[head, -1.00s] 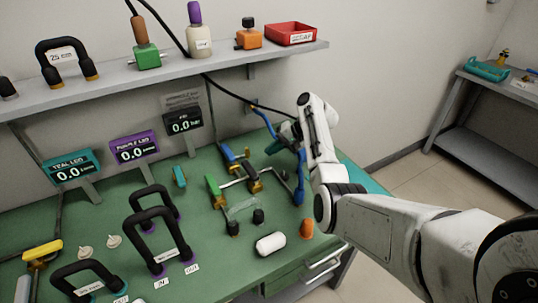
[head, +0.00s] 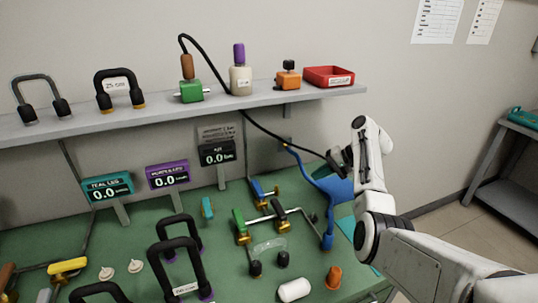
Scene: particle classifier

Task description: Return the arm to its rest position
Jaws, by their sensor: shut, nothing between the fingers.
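My white arm (head: 405,240) reaches in from the lower right over the right end of the green bench. It is bent, with its upper link raised. My gripper (head: 338,161) is the dark end to the left of that link, in front of the wall and above the bench. It is shut and empty; its fingertips are small and partly hidden. A blue hose (head: 320,187) curves down to the bench just left of it. A blue piece (head: 338,187) shows below the gripper; I cannot tell whether they touch.
The grey shelf (head: 215,110) holds a red tray (head: 333,70) and several fittings. The green bench (head: 130,225) carries display boxes, black-handled parts, a valve assembly (head: 268,220), a white capsule (head: 294,290) and an orange cone (head: 333,277). Another grey table stands at the far right.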

